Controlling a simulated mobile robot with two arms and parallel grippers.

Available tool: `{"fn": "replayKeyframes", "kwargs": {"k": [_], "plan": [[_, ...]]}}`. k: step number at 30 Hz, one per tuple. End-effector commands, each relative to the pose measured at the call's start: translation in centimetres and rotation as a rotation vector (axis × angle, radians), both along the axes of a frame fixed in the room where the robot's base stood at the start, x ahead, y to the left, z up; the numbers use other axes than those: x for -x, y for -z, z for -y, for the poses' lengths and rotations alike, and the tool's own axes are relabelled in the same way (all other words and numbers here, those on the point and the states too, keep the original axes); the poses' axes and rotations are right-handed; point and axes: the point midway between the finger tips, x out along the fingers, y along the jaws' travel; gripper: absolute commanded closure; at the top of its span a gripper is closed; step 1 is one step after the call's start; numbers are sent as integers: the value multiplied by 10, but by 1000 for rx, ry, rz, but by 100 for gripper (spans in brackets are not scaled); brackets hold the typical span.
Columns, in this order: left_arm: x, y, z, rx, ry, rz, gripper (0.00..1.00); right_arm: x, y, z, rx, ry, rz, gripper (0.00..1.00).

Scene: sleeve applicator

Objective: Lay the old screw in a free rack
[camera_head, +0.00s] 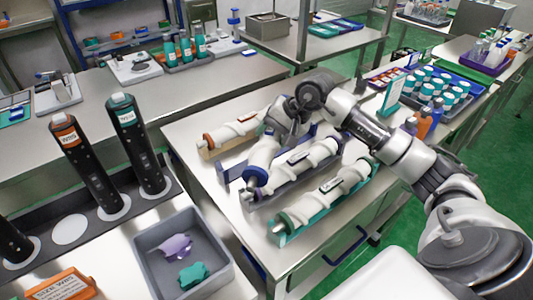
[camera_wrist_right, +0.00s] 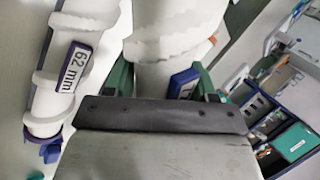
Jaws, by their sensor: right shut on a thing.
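My right gripper (camera_head: 290,113) is shut on a white screw (camera_head: 264,155) with a blue collar, held tilted over the steel bench. In the right wrist view the held screw (camera_wrist_right: 165,45) runs up from the jaws, with a blue tag at its side. A blue-purple rack (camera_head: 224,172) shows beside and partly behind the held screw; whether it is empty is hard to tell. Other white screws lie in racks: one with an orange end (camera_head: 236,131), one with a dark blue collar (camera_head: 292,172), and one with a teal end (camera_head: 322,196). My left gripper is out of view.
A grey bin (camera_head: 146,240) with purple and teal pieces stands at the front left. Tall black cylinders (camera_head: 137,145) stand in a holder at left. Teal-white jars (camera_head: 427,92) fill a tray at the back right.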

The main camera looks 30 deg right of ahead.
Motion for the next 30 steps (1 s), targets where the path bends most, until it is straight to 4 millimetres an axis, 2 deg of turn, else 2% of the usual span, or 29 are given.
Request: {"fn": "replayKeyframes", "kwargs": {"k": [1,6,9,13,17,30], "plan": [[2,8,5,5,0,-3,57,-16,0,27,2,113,8,89],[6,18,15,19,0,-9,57,-47,-6,101,0,428,9,89],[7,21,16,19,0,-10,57,-55,-9,132,-1,551,8,89],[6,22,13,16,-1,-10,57,-59,-11,152,0,635,7,89],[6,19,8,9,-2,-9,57,-62,-6,147,-1,656,4,89],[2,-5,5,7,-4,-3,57,-76,46,59,-3,653,3,89]]}}
